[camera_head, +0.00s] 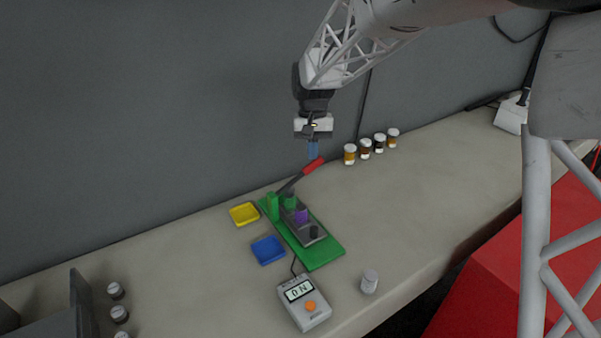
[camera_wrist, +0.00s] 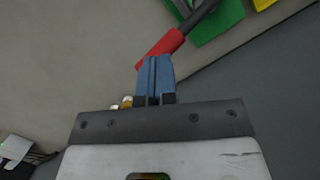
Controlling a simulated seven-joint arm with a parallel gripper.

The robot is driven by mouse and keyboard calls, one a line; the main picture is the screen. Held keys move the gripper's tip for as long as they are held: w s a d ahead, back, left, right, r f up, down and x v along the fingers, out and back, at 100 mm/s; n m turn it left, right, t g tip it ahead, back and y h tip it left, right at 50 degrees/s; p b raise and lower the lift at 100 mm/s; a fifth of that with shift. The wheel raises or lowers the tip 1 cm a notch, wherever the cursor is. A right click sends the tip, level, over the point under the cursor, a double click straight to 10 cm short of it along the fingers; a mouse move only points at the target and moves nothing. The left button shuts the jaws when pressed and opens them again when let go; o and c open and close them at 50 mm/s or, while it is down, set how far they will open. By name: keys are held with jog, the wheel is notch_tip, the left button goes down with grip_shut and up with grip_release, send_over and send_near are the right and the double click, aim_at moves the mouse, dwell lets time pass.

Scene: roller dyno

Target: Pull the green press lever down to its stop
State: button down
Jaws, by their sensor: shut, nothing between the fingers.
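The press has a flat green base (camera_head: 322,254) on the bench, with a green post (camera_head: 272,206) at its far left end. Its lever (camera_head: 292,184) is a dark bar with a red grip (camera_head: 313,165), slanting up and to the right from the post. My gripper (camera_head: 313,157) points down with its blue fingers closed together and empty. The fingertips are right at the red grip in the head view. In the wrist view the fingertips (camera_wrist: 154,60) overlap the lower end of the red grip (camera_wrist: 162,52); I cannot tell whether they touch it.
A grey block with a purple piece (camera_head: 301,216) sits on the base. A yellow tray (camera_head: 244,214) and a blue tray (camera_head: 268,250) lie left of it. A meter reading "NO" or "ON" (camera_head: 304,302) stands in front. Several jars (camera_head: 365,148) stand behind, near the wall.

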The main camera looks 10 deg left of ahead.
notch_tip(320, 180, down, 7)
jog(key=shift+w+d, duration=0.25)
dwell(4.2)
jog(key=shift+r, duration=5)
